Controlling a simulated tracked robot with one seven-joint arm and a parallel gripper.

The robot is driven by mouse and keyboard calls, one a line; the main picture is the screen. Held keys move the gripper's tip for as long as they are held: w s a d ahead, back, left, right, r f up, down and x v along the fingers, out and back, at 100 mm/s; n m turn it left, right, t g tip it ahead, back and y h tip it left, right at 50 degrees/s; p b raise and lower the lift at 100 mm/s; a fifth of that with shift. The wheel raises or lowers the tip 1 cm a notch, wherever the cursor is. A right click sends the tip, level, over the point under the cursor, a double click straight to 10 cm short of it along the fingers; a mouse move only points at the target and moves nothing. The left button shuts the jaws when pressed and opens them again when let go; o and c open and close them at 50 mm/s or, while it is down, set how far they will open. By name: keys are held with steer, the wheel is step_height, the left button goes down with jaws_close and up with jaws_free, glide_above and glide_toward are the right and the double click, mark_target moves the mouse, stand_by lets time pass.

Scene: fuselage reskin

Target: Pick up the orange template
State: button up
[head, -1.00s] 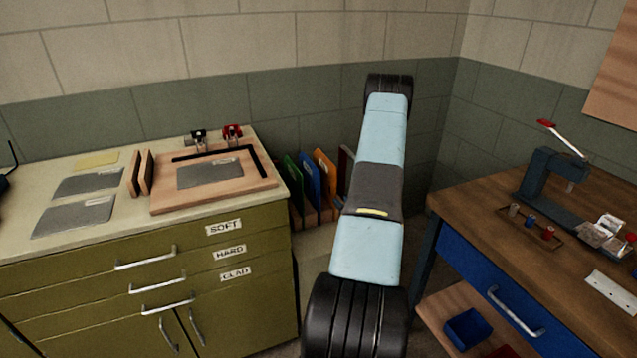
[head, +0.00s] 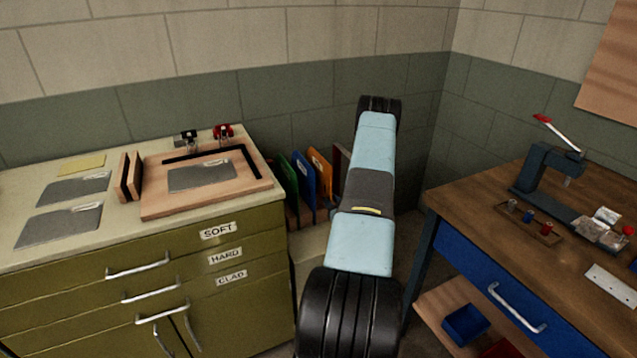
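The orange template (head: 319,165) stands upright in a rack in the gap between the green cabinet and the right-hand workbench. A blue template (head: 303,180) and a green template (head: 287,185) stand to its left, and a dark reddish-brown one (head: 341,162) to its right, partly behind my arm. Only the upper part of the orange template shows clearly. My arm (head: 371,187) reaches forward just to the right of the templates. My gripper is hidden beyond the far end of the arm, so its state does not show.
The green cabinet (head: 240,274) bears a wooden board with a black corner fence (head: 160,205), grey sheets and a yellow sheet (head: 81,164). At right, a wooden workbench (head: 480,200) carries a blue-grey lever press (head: 543,180). Walls close off the corner behind.

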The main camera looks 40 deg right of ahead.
mark_target(325, 194)
steer(key=shift+x, duration=2.8)
steer(key=shift+a, duration=0.15)
steer(key=shift+c, duration=0.2)
jaws_close()
